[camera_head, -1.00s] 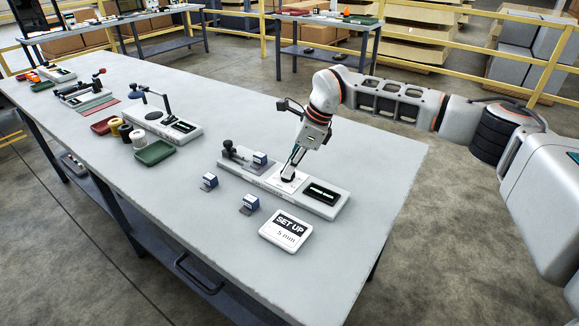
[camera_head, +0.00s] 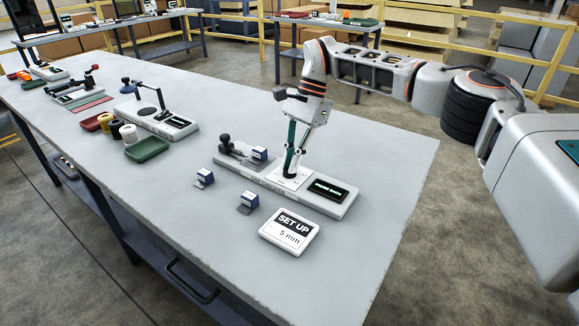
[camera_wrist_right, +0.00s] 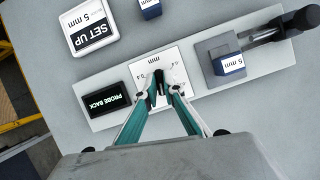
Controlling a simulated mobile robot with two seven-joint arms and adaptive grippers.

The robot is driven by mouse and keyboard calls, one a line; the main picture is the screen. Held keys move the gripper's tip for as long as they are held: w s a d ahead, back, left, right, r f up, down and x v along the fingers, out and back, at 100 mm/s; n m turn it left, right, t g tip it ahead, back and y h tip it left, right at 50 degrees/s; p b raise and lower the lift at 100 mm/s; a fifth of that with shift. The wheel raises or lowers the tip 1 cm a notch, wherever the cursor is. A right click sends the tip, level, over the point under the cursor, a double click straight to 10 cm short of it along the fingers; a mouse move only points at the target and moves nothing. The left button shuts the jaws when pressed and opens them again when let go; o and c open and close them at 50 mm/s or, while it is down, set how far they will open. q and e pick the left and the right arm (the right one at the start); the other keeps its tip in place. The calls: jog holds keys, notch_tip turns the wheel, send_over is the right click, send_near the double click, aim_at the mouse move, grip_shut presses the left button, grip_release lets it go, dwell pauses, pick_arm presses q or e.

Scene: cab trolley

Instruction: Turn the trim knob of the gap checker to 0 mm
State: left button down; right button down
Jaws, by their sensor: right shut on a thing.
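The gap checker (camera_head: 236,177) is a long light-grey base on the bench. It bears a grey slide with a black handle (camera_wrist_right: 300,20), a white dial plate (camera_wrist_right: 146,64) marked in mm, and a black display (camera_wrist_right: 116,98) that reads "PROBE BACK" in the wrist view. The black trim knob (camera_wrist_right: 159,88) stands on the dial plate. My right gripper (camera_wrist_right: 160,82) points down over the plate with its fingertips closed around the knob; it also shows in the head view (camera_head: 290,171). The knob's pointer is hidden, so its reading cannot be told. My left gripper is not in view.
A blue-and-white 5 mm block (camera_wrist_right: 229,64) sits on the slide. Two similar blocks (camera_head: 204,178) (camera_head: 249,200) lie in front of the base. A "SET UP 5 mm" card (camera_head: 289,233) lies near the front edge. Other stations and a green tray (camera_head: 147,149) stand farther left.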

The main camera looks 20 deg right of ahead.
jog(key=shift+f+n, duration=0.3)
jog(key=shift+f, duration=0.15)
jog(key=shift+r+n+g+b, duration=0.15)
jog(key=shift+n+g+b, duration=0.2)
jog(key=shift+b, duration=0.35)
jog(key=shift+r+h, duration=0.15)
jog(key=shift+h, duration=0.15)
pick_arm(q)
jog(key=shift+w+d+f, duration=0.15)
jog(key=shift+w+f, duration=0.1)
pick_arm(e)
jog(key=shift+r+n, duration=0.1)
jog(key=shift+n, duration=0.15)
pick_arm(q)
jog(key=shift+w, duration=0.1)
pick_arm(e)
jog(key=c, duration=2.2)
grip_release()
jog(key=shift+o, duration=0.2)
jog(key=shift+r, duration=0.15)
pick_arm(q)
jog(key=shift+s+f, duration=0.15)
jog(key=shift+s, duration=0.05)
pick_arm(e)
jog(key=v, duration=0.7)
